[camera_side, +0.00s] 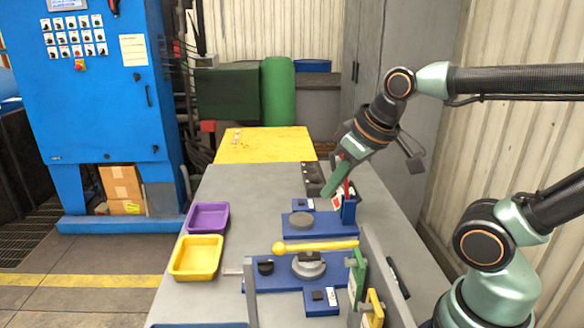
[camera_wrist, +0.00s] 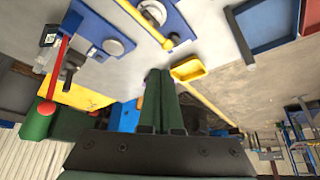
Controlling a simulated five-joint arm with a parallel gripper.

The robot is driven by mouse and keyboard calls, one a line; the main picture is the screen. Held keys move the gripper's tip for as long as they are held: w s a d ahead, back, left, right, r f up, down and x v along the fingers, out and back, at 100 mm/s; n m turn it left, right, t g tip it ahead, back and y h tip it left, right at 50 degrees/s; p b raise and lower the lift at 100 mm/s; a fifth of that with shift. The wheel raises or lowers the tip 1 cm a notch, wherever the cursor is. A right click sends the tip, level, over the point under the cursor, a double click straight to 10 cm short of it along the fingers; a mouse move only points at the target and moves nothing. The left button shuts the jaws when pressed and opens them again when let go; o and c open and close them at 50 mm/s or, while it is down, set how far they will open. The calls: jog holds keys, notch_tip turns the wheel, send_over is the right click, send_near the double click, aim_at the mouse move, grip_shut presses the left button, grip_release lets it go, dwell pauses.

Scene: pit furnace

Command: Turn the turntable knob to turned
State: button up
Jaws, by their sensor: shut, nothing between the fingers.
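A round grey disc with a dark raised grip (camera_side: 309,262), which looks like the turntable knob, sits on a blue base (camera_side: 270,284) in the front middle of the bench. What seems to be the same disc shows at the top of the wrist view (camera_wrist: 153,12). My gripper (camera_side: 328,190) is shut and empty, pointing down above the back of the bench, beyond the disc and apart from it. Its two green fingers (camera_wrist: 161,74) lie together in the wrist view. The knob's turned angle cannot be told.
A yellow bar (camera_side: 318,246) crosses just behind the disc. Behind it, another blue base (camera_side: 330,226) carries a flat grey disc (camera_side: 301,220) and a red lever (camera_side: 346,190). Purple (camera_side: 208,217) and yellow (camera_side: 196,257) trays stand left. Green (camera_side: 357,278) and yellow (camera_side: 373,307) uprights stand right.

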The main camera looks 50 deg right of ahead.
jog(key=o, duration=1)
jog(key=shift+w, duration=0.25)
jog(key=shift+o, duration=0.6)
jog(key=w+a+f+n+g, duration=0.1)
jog(key=w+f+n+g, duration=0.1)
jog(key=w+n, duration=0.3)
jog(key=shift+w+a+f+n+g, duration=0.15)
jog(key=shift+w+a+n+g, duration=0.2)
jog(key=shift+w, duration=0.4)
jog(key=n+g, duration=0.3)
jog(key=n, duration=0.3)
send_near(266, 261)
notch_tip(266, 261, down, 10)
jog(key=shift+r, duration=0.1)
grip_shut()
